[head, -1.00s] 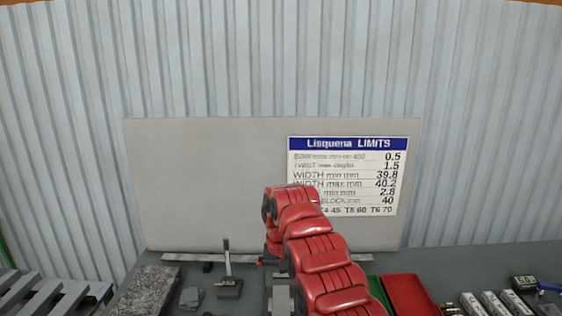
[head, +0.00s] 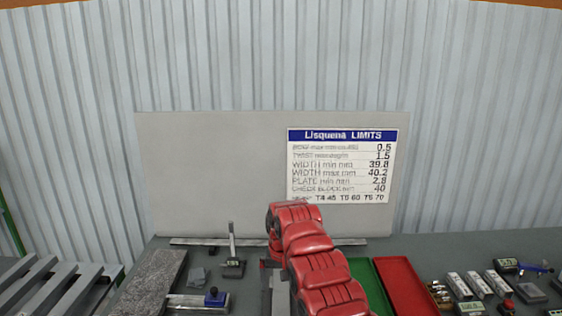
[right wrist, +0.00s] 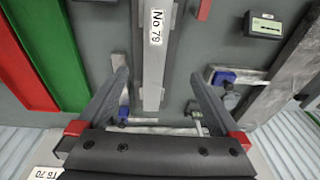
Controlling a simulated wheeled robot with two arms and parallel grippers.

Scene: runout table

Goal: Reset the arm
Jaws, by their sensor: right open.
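My right arm (head: 315,255) is red and reaches over the table from the bottom of the head view. It hides its own gripper there almost wholly. In the right wrist view my right gripper (right wrist: 160,76) is open, with its two dark fingers wide apart. A long grey bar (right wrist: 153,55) labelled "No 79" lies in line between the fingers, apart from both. Nothing is held. A short piece of grey bar (head: 279,295) shows left of the arm in the head view. My left gripper is in no view.
A green tray (head: 368,285) and a red tray (head: 405,285) lie right of the arm. A stone slab (head: 150,285), a small upright stand (head: 232,268) and a blue-knobbed tool (head: 213,299) are left. Several small blocks and gauges sit far right. A limits sign (head: 340,165) hangs behind.

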